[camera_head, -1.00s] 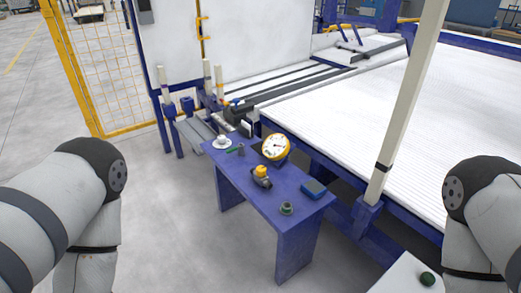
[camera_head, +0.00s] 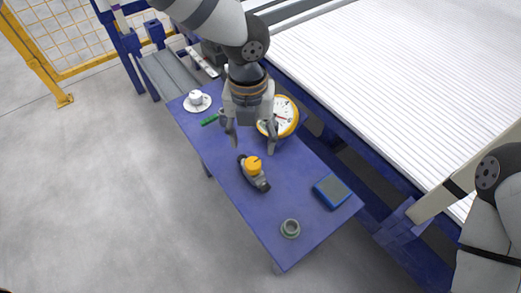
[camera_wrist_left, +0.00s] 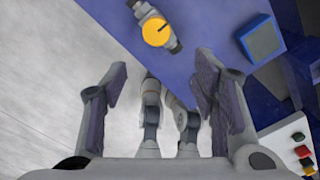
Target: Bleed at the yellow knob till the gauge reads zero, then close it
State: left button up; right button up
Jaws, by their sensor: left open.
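The yellow knob (camera_head: 254,164) sits on a dark valve body (camera_head: 262,183) on the blue table. In the left wrist view the knob (camera_wrist_left: 156,32) shows from above with a dark line on it, beyond my fingertips. The gauge (camera_head: 286,117) has a yellow rim and white face, with its left part hidden behind my left gripper; a red needle shows, but I cannot read its value. My left gripper (camera_head: 250,141) is open and empty above the table, short of the knob and apart from it. My right gripper is out of view; only my right arm shows at the right edge.
The blue table (camera_head: 225,163) also bears a white cup on a saucer (camera_head: 197,101), a green marker-like item (camera_head: 210,119), a blue box (camera_head: 332,190) and a grey-green ring-shaped piece (camera_head: 290,228). A large white slatted bed (camera_head: 390,80) stands behind. Floor at left is clear.

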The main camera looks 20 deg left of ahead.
aim_at(253, 162)
pick_arm(q)
jog(key=shift+m, duration=0.4)
jog(key=f, duration=0.3)
jog(key=f+b, duration=0.1)
jog(key=f, duration=0.3)
jog(key=w+f, duration=0.1)
jog(key=f, duration=0.3)
jog(key=shift+w+a+f, duration=0.1)
jog(key=shift+a+f, duration=0.05)
jog(key=shift+a, duration=0.05)
jog(key=c, duration=1.2)
